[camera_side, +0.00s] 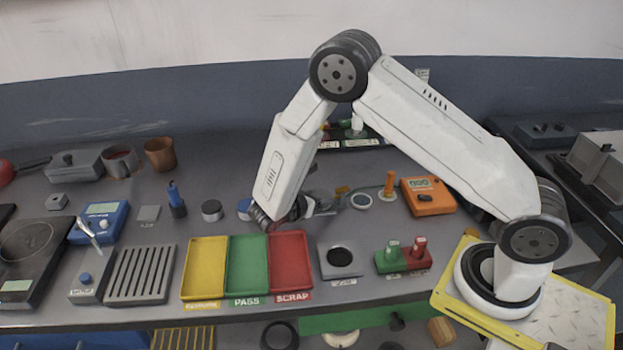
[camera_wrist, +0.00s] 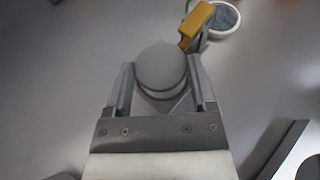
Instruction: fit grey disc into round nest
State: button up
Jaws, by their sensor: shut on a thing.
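My gripper (camera_wrist: 160,78) is shut on the grey disc (camera_wrist: 160,66), which sits between the two fingers in the wrist view. The disc's round top faces the camera, and a lower rim shows beneath it. In the side view my gripper (camera_side: 318,207) is low over the table, behind the red tray; the disc cannot be made out clearly there. A grey square block with a dark round recess (camera_side: 341,256), which looks like the round nest, stands at the front, right of the red tray. My gripper is behind and slightly left of it, apart from it.
A yellow block (camera_wrist: 196,25) and a white-rimmed round dish (camera_wrist: 224,20) are just beyond the fingers. Yellow (camera_side: 205,296), green (camera_side: 246,293) and red (camera_side: 291,286) trays stand left of the nest. A green and red peg block (camera_side: 403,262) and an orange meter (camera_side: 428,196) are right.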

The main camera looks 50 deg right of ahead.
jog(key=o, duration=1.3)
jog(key=shift+v, duration=3.9)
